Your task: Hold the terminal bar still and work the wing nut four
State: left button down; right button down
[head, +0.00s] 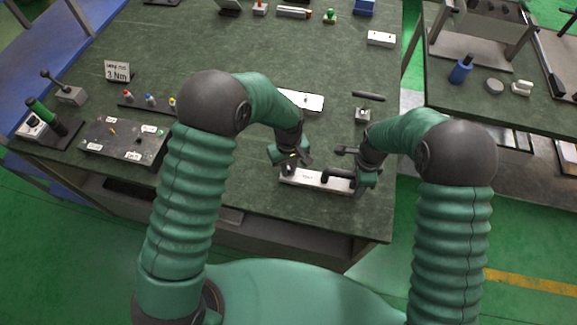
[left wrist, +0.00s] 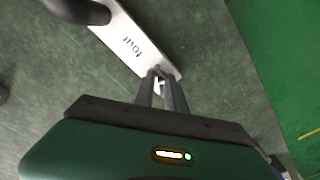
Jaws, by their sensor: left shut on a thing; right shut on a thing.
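The pale terminal bar (head: 309,178) lies near the front edge of the green table, and its label "four" is readable in the left wrist view (left wrist: 132,46). A dark handle stands on its right part; it also shows in the left wrist view (left wrist: 78,9). My left gripper (head: 289,168) is at the bar's left end, its fingers (left wrist: 161,76) nearly together, shut on a small piece that looks like the wing nut, mostly hidden by the fingers. My right gripper (head: 349,178) is shut at the bar's dark handle; its fingertips are hard to make out.
Behind the bar lie a white plate (head: 302,101) and a small T-handled block (head: 363,112). At left are a dark panel (head: 123,140) and a "3 Nm" sign (head: 117,70). A second table (head: 440,88) stands at the right, past a gap.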

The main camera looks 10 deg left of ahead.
pick_arm(q)
jog(key=m, duration=0.7)
jog(key=shift+w+r, duration=0.1)
jog(key=shift+w, duration=0.05)
pick_arm(e)
jog(key=shift+s+f, duration=0.1)
pick_arm(q)
jog(key=m, duration=0.7)
jog(key=shift+m, duration=0.3)
jog(key=m, duration=0.3)
jog(key=shift+m, duration=0.3)
jog(key=m, duration=0.3)
jog(key=shift+a+m, duration=0.1)
jog(key=shift+m, duration=0.2)
jog(key=m, duration=0.4)
pick_arm(e)
jog(key=shift+d, duration=0.15)
pick_arm(q)
jog(key=shift+a+m, duration=0.1)
jog(key=shift+m, duration=1.7)
pick_arm(e)
jog(key=shift+d, duration=0.1)
